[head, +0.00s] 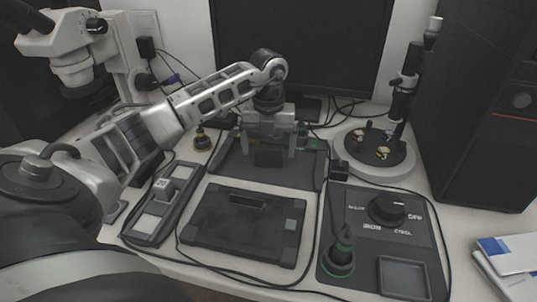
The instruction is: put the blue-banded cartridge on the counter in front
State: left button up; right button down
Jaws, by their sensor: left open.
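I cannot make out a blue-banded cartridge for certain in the head view. My left gripper (268,148) is open, pointing down over the dark tray (225,168) at the back middle of the counter. A dark block (268,157) shows between its fingers; I cannot tell whether they touch it. Small items beside the gripper are partly hidden by it. A small dark piece with a yellowish band (202,139) stands left of the tray. A dark piece with a green ring (341,252) stands on the control panel (350,205) at the right front. My right gripper is not in view.
A flat dark plate (245,226) lies on the front middle of the counter (170,268). A microscope (75,62) stands at the left, a round stand (400,165) at the back right. Cables run around the plate. Papers (512,256) lie at the far right.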

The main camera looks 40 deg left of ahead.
pick_arm(q)
jog(key=shift+f, duration=0.65)
jog(key=c, duration=1.2)
jog(key=shift+o, duration=0.2)
jog(key=shift+r, duration=0.2)
